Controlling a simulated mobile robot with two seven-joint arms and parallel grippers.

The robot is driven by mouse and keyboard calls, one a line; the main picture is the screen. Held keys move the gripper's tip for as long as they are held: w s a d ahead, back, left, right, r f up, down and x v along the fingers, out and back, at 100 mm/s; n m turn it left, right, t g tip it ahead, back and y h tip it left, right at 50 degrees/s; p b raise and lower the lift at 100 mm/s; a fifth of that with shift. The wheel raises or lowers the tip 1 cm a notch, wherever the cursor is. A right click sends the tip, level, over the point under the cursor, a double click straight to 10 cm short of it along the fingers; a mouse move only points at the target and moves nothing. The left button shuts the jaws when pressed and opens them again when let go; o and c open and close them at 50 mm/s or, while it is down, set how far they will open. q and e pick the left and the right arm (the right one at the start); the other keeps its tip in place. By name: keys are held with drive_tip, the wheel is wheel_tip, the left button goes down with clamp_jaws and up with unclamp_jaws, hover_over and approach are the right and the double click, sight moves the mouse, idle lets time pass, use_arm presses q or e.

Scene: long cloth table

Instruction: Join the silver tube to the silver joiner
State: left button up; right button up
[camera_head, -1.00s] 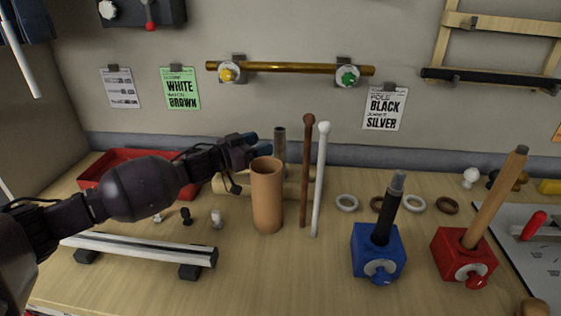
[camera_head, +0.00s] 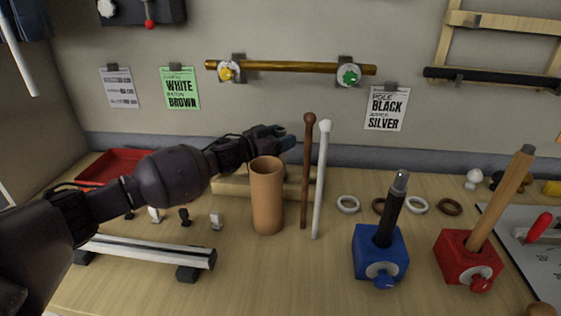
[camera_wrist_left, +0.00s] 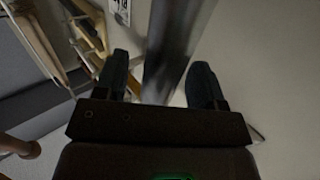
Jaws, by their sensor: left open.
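The silver tube (camera_wrist_left: 176,45) shows in the left wrist view as a grey metallic tube running between my open fingers; I cannot tell whether they touch it. In the head view, my left gripper (camera_head: 286,141) reaches behind the brown cup and hides the tube. The silver joiner (camera_head: 400,182) is a short grey piece on the upper end of a black pole (camera_head: 390,220). This pole stands slightly tilted in a blue clamp block (camera_head: 379,252). My left gripper is to the left of and behind the joiner. My right gripper is not in view.
A brown cup (camera_head: 267,197) stands in front of my left gripper. A brown rod (camera_head: 306,170) and a white rod (camera_head: 320,180) stand right of it. A red clamp block (camera_head: 467,257) holds a wooden pole. Several rings lie behind the blue block. A long bar lies front left.

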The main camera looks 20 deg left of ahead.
use_arm(q)
clamp_jaws()
idle(0.3)
